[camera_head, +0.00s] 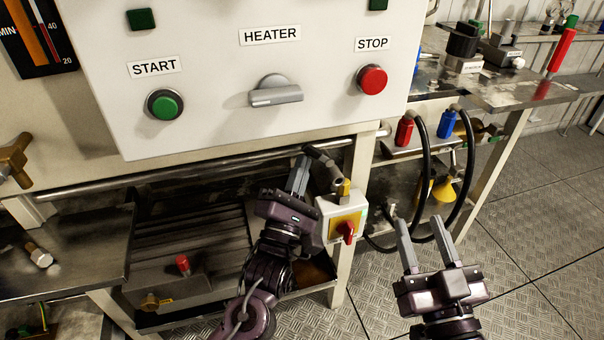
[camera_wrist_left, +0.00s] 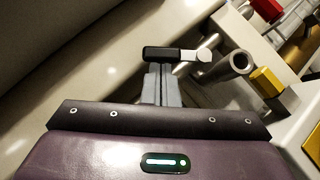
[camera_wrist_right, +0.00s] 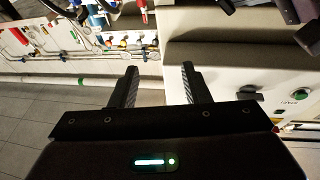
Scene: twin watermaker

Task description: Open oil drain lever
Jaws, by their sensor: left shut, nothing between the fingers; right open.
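A small lever with a black grip and a pale metal end (camera_wrist_left: 172,54) lies across the tips of my left gripper's fingers in the left wrist view. It is probably the oil drain lever. My left gripper (camera_head: 300,166) is shut with nothing between its fingers; it also shows in the left wrist view (camera_wrist_left: 161,76). Its tips are at or just behind the lever; I cannot tell whether they touch. A grey open pipe end (camera_wrist_left: 236,64) is to the right of the lever. My right gripper (camera_head: 422,235) is open and empty, out over the floor, away from the lever.
A white switch box with a yellow plate and red knob (camera_head: 347,231) is right of my left gripper. The control panel (camera_head: 220,80) overhangs above, with a rail (camera_head: 200,175) below it. Black hoses (camera_head: 467,170) loop behind my right gripper. Floor (camera_head: 540,260) is clear at right.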

